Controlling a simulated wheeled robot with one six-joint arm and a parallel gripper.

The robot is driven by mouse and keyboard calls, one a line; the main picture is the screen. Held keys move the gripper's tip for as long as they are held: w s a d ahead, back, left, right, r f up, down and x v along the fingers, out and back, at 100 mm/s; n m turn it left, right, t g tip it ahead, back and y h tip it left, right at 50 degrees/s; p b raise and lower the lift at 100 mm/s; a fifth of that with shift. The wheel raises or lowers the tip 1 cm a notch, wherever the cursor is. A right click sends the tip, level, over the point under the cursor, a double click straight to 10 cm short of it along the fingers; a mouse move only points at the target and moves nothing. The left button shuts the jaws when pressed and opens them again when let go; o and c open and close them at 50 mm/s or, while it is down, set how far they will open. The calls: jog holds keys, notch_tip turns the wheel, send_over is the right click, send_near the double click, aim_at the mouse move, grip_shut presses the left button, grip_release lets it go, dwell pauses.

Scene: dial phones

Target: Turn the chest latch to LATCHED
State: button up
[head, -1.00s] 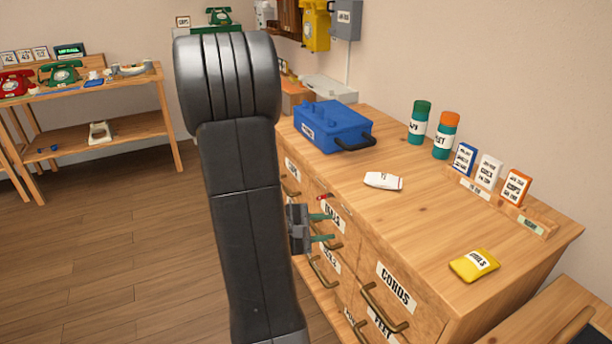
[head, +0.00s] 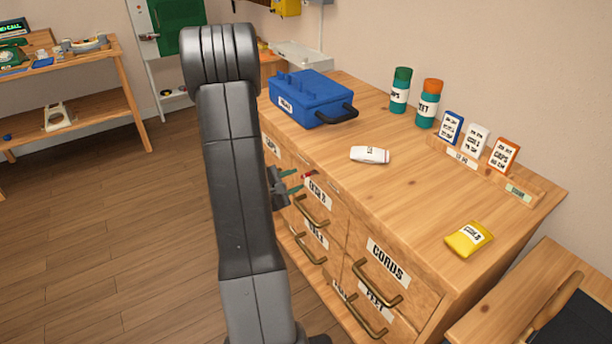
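The wooden drawer chest (head: 420,225) stands at the right with labelled drawers on its front. A small red part (head: 308,175), perhaps the latch, shows on the front near the top edge, above a labelled drawer; its setting is too small to read. My gripper (head: 293,182) is just left of it, with two green-tipped fingers pointing right toward the chest front. The fingers look apart with nothing between them. I cannot tell whether a fingertip touches the red part. My arm hides part of the chest's left side.
On the chest top are a blue toolbox (head: 312,98), a white packet (head: 370,155), a yellow packet (head: 468,239), two canisters (head: 428,104) and several cards (head: 475,139). Brass drawer handles (head: 378,285) stick out from the front. The floor at left is clear.

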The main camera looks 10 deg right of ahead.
aim_at(304, 177)
jog(key=x, duration=0.6)
grip_shut()
